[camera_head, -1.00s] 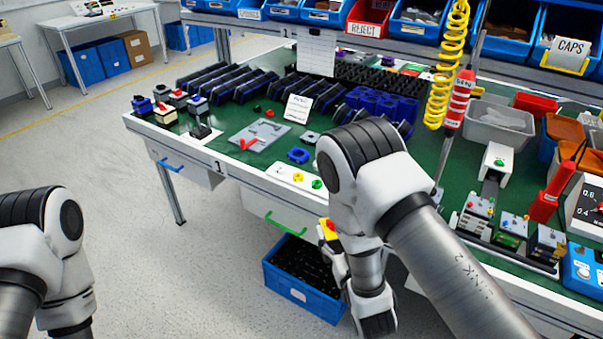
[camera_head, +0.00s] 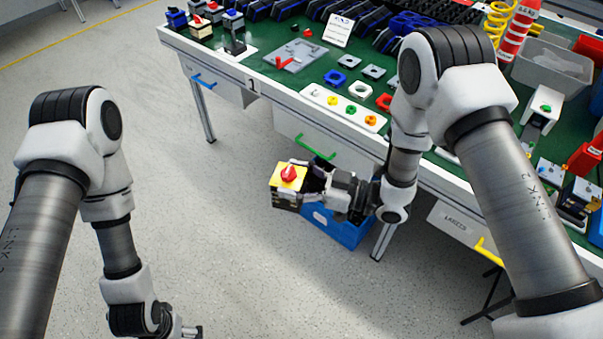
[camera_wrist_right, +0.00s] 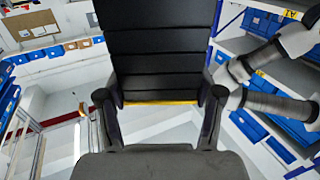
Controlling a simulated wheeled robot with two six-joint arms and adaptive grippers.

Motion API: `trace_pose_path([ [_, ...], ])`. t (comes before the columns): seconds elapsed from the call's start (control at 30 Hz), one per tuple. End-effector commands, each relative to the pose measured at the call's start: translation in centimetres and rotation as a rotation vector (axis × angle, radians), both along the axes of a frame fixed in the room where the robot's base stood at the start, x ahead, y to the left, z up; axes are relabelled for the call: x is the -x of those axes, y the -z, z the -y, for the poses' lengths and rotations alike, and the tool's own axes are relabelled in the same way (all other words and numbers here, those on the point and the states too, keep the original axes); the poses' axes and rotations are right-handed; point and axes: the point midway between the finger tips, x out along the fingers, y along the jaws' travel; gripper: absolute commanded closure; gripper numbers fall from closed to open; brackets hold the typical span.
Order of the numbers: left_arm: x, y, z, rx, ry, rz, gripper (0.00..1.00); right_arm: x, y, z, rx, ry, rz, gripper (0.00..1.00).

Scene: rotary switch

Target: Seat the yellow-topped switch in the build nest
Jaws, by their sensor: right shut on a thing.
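The yellow-topped switch (camera_head: 290,177) has a red knob on its yellow plate and a dark body. My right gripper (camera_head: 312,184) is shut on its body and holds it off the bench, in front of the bench's front edge, with the yellow top up. In the right wrist view, the switch's dark body (camera_wrist_right: 163,45) fills the space between the fingers, with a yellow strip at its near end. A grey plate with a red lever (camera_head: 295,55) lies on the bench and may be the build nest. My left gripper (camera_head: 190,332) is cut by the bottom edge, its opening unclear.
The green bench top (camera_head: 345,60) holds a white strip with coloured buttons (camera_head: 343,107) along its front edge. Several assembled switches (camera_head: 205,22) stand at the back left. A blue bin (camera_head: 340,228) is below and behind the held switch. The floor at left is clear.

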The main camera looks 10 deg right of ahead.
Motion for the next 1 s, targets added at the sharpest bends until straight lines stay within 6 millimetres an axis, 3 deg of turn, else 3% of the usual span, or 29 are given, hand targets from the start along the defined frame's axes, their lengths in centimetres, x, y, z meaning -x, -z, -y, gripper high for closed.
trace_pose_path([
  [0.33,0.0,0.0,0.0,0.000,0.000,0.000,0.05,0.7,0.0,2.6,0.000,-0.293,0.002,0.87],
  [0.5,0.0,0.0,0.0,0.000,0.000,0.000,0.05,0.9,0.1,2.6,0.000,-0.315,0.000,0.87],
  [0.63,0.0,0.0,0.0,0.000,0.000,0.000,0.05,1.9,0.7,1.5,0.001,-0.341,-0.003,0.87],
  [0.77,0.0,0.0,0.0,0.000,0.000,0.000,0.05,1.1,1.3,0.3,0.000,-0.247,-0.003,0.87],
  [0.9,0.0,0.0,0.0,0.000,0.000,0.000,0.05,-1.3,1.9,-0.1,0.001,-0.044,-0.003,0.87],
  [1.0,0.0,0.0,0.0,0.000,0.000,0.000,0.05,-3.6,2.4,0.8,0.003,0.161,-0.003,0.87],
])
